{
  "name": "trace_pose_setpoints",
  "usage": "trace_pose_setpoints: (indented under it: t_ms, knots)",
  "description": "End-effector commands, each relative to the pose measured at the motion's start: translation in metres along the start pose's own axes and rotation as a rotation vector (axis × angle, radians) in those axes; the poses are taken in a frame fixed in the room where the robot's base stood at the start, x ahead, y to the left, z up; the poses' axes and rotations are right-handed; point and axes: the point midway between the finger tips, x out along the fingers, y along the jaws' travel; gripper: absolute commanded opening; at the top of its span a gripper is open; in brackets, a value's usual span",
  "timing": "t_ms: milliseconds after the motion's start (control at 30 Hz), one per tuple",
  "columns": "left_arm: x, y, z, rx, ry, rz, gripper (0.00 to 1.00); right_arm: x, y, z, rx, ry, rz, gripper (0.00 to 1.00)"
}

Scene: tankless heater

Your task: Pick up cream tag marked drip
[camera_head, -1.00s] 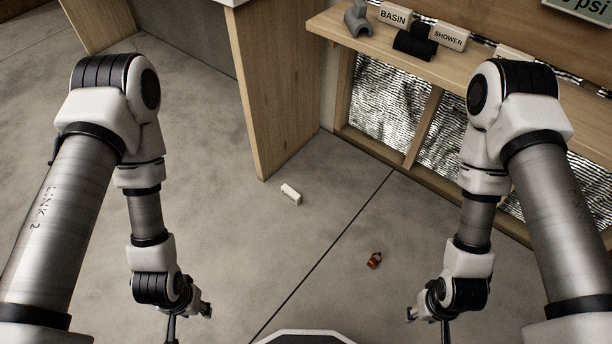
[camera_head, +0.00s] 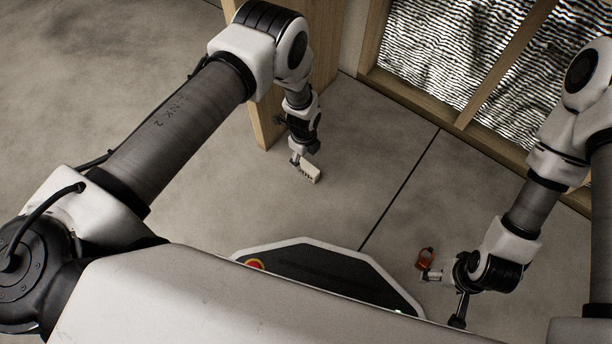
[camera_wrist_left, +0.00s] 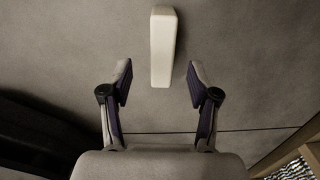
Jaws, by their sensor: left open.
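The cream tag (camera_head: 310,173) is a small pale block on the concrete floor beside the wooden panel. Dark marks show on its side in the head view, too small to read. My left gripper (camera_head: 297,160) is right at the tag, partly over its far left end. In the left wrist view the tag (camera_wrist_left: 162,45) lies lengthwise ahead, its near end between the two spread fingers of the left gripper (camera_wrist_left: 159,72). A gap shows on each side, so the gripper is open and empty. My right gripper (camera_head: 432,275) is at lower right; its fingers are too small to judge.
A small orange-red object (camera_head: 426,258) lies on the floor close to my right gripper. The wooden panel (camera_head: 268,120) stands just behind the tag. A wood-framed silvery foil wall (camera_head: 450,50) is at the upper right.

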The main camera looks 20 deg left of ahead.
Motion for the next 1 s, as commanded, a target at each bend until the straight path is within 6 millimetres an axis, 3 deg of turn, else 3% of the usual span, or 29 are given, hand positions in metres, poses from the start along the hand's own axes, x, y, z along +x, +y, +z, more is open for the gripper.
trace_pose_setpoints:
  t_ms: [400,667,833,1000]
  knots:
    - [0.065,-0.004,-0.004,-0.005,0.0,0.0,0.6,0.056,0.002,-0.003,0.011,0.007,0.001,0.8]
    - [0.065,-0.004,-0.004,-0.005,0.0,-0.001,0.6,0.053,0.002,-0.003,0.013,0.009,0.001,0.8]
    - [0.065,-0.003,-0.004,-0.006,0.0,0.0,0.0,0.053,0.002,-0.003,0.012,0.008,0.001,0.8]
    - [0.065,-0.003,-0.004,-0.006,0.0,0.0,0.0,0.053,0.002,-0.003,0.012,0.008,0.001,0.8]
